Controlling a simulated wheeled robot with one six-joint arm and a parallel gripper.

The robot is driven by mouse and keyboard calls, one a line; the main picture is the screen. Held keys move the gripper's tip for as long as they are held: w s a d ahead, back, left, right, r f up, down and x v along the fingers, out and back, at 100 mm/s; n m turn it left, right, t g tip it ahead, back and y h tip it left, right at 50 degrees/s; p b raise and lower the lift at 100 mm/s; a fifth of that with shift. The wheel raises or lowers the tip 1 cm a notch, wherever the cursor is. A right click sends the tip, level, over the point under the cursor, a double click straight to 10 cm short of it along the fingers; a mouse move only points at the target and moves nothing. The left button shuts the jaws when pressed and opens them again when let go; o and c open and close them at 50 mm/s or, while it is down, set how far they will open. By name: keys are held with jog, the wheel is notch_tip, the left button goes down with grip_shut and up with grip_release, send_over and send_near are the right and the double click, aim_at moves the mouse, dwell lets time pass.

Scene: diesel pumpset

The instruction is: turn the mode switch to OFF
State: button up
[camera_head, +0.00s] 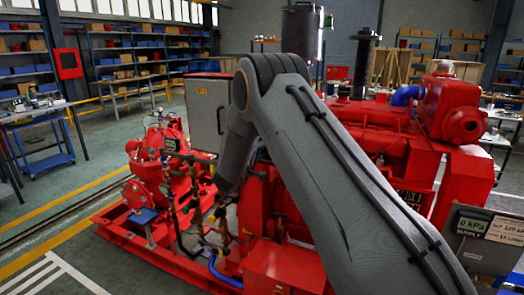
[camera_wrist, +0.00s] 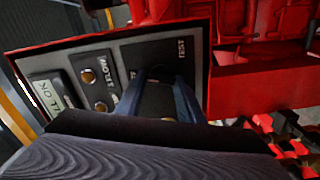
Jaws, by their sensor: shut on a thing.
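In the wrist view, a dark control panel (camera_wrist: 65,65) in a red frame shows tilted. The label TEST is at its upper right, and part of another label shows left of my fingers. My gripper (camera_wrist: 157,84) has its two blue-grey fingers against the panel, shut on a dark knob, the mode switch (camera_wrist: 158,73), below and left of TEST. The fingers hide most of the knob, so I cannot tell which position it points to. In the head view, my arm hides the panel and the gripper's fingertips.
On the panel, a small display (camera_wrist: 48,95) and brass-coloured round fittings (camera_wrist: 88,76) sit left of my fingers. Red machinery (camera_wrist: 262,25) lies close on the right. In the head view, a grey cabinet (camera_head: 205,110) stands behind my arm, and a red pump (camera_head: 150,185) is at left.

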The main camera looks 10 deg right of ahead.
jog(key=shift+n, duration=1.2)
jog(key=o, duration=1.1)
jog(key=shift+c, duration=0.2)
jog(key=b+v, duration=0.2)
jog(key=v, duration=0.6)
